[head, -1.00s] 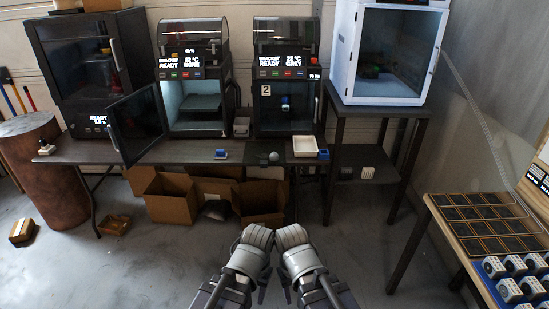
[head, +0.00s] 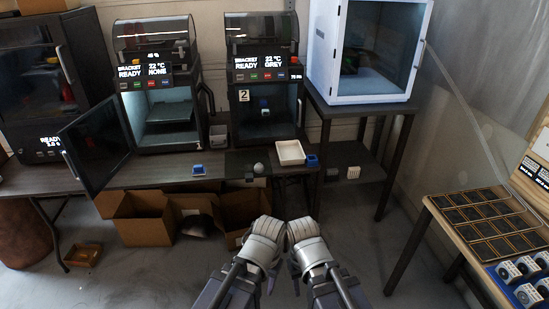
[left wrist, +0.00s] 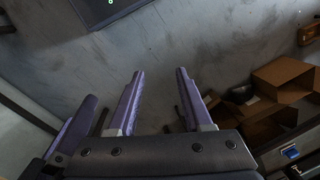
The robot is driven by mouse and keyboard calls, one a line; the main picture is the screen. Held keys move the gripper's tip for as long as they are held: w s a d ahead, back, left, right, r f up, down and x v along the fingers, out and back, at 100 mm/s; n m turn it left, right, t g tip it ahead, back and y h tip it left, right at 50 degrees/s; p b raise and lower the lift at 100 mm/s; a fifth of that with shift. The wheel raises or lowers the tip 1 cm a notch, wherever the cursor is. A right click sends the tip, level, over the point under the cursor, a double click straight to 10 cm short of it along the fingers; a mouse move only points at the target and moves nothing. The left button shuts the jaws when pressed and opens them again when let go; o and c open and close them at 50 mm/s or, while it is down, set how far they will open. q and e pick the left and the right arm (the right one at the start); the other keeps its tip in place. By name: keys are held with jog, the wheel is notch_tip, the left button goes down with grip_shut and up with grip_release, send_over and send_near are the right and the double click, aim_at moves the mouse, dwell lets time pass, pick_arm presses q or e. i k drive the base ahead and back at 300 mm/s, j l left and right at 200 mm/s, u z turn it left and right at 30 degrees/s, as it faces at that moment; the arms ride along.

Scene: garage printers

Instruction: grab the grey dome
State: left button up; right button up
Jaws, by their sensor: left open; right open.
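The grey dome (head: 259,168) is a small rounded piece on the bench, in front of the right-hand printer, on or beside a dark mat (head: 240,160). My left gripper (head: 271,281) and right gripper (head: 297,281) are side by side at the bottom middle of the head view, well short of the bench. Both are open, though their fingers are mostly hidden behind my wrists in the head view. The left wrist view shows the left fingers (left wrist: 160,74) apart with nothing between them. The dome is not seen there.
A white tray (head: 290,152) and a blue item (head: 312,160) lie right of the dome; another blue item (head: 198,170) lies left. An open printer door (head: 95,145) juts over the bench. Cardboard boxes (head: 143,215) stand below. A wooden table (head: 450,245) is at right.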

aim_at(258, 168)
jog(key=i+j+z, duration=0.4)
jog(key=j, duration=0.3)
jog(key=i+j+z, duration=0.15)
jog(key=j, duration=0.2)
jog(key=i+j+z, duration=0.2)
jog(key=j, duration=0.25)
